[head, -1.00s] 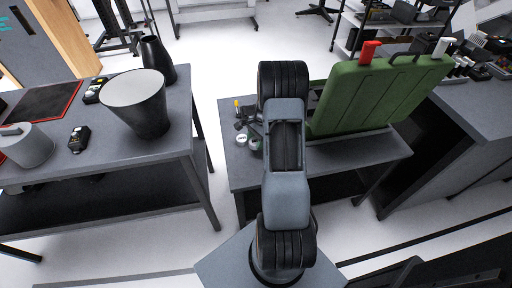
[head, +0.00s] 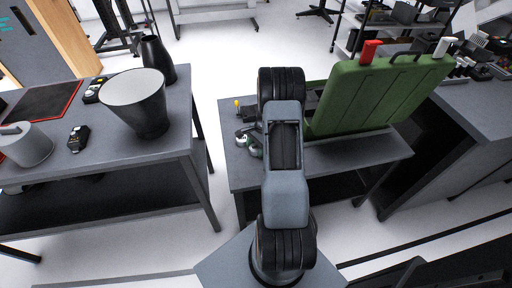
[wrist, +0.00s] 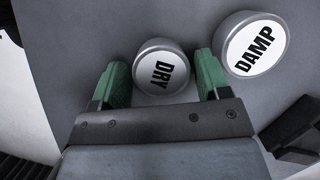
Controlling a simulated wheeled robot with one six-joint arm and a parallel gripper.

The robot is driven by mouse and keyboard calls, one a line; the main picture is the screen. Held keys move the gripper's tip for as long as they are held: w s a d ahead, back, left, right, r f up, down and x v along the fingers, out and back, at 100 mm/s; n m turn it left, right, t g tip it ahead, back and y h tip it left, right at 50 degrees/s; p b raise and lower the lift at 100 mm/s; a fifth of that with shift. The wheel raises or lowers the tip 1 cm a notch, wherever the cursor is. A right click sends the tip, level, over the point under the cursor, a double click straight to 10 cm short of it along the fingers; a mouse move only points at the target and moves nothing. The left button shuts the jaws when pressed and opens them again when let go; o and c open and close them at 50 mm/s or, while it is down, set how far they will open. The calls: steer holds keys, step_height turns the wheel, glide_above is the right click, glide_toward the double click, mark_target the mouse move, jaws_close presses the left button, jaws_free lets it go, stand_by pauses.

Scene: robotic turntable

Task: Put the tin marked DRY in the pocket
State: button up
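The tin marked DRY (wrist: 162,68) is a round grey tin with a white lid, seen from above in the wrist view. My gripper (wrist: 162,66) has green fingers, one on each side of this tin, with narrow gaps showing, so it looks open. A similar tin marked DAMP (wrist: 253,45) stands to the right, close to the right finger. In the head view, my arm partly hides the small tins (head: 255,151) on the middle table. No pocket can be clearly made out.
A green case (head: 375,95) with red and white pieces on top stands on the right of the middle table (head: 355,152). The left table holds a large grey cone-shaped vessel (head: 147,115) and a grey canister (head: 25,150). A dark block (wrist: 290,125) lies right of my gripper.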

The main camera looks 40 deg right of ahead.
steer(key=shift+o, duration=0.6)
